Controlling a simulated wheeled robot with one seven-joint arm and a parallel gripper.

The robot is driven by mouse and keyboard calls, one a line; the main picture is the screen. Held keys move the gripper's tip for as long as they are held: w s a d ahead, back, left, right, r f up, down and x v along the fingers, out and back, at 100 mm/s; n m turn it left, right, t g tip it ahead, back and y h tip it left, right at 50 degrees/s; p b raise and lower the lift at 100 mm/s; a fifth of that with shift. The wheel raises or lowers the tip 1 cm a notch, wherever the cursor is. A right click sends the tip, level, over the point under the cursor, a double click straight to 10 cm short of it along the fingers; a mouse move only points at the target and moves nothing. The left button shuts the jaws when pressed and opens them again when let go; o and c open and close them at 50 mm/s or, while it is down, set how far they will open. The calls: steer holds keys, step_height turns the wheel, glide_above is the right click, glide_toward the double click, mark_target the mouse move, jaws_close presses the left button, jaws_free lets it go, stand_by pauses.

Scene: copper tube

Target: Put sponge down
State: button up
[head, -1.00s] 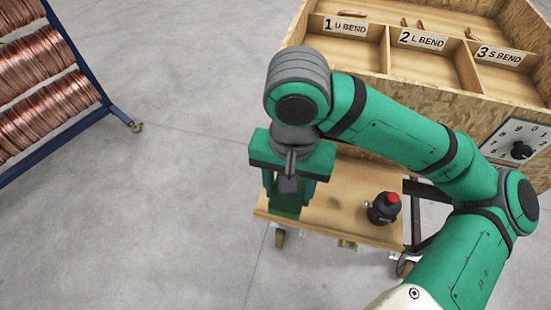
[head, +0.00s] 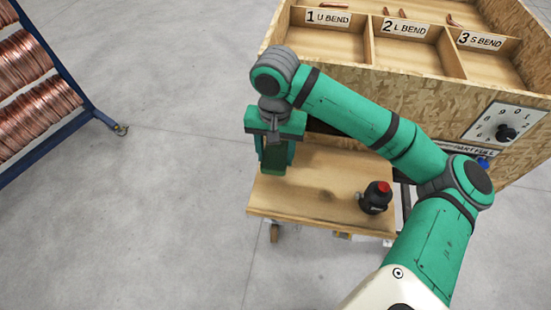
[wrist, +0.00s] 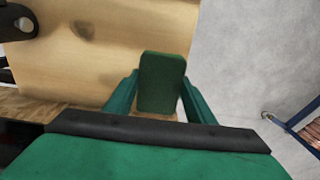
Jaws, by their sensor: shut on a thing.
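The sponge (wrist: 162,82) is a dark green block with rounded corners. In the wrist view it stands between the two fingers of my gripper (wrist: 160,100), which is shut on it. In the head view my gripper (head: 274,162) points down over the left back part of the wooden cart top (head: 320,190), and the green sponge (head: 272,168) shows at its lower end. I cannot tell whether the sponge touches the cart top.
Behind is a chipboard bin (head: 400,85) with labelled compartments and a dial (head: 503,130). A rack of copper coils (head: 30,100) stands at left. The cart's middle is clear.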

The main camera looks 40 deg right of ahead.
mark_target(276, 153)
steer(key=f, duration=0.3)
steer(key=shift+w+d+f, duration=0.1)
steer(key=shift+w+d, duration=0.15)
steer(key=shift+d, duration=0.05)
steer(key=shift+f, duration=0.4)
steer(key=shift+w, duration=0.1)
steer(key=shift+f, duration=0.15)
steer(key=o, duration=0.9)
step_height(276, 153, up, 12)
steer(key=shift+r, duration=0.2)
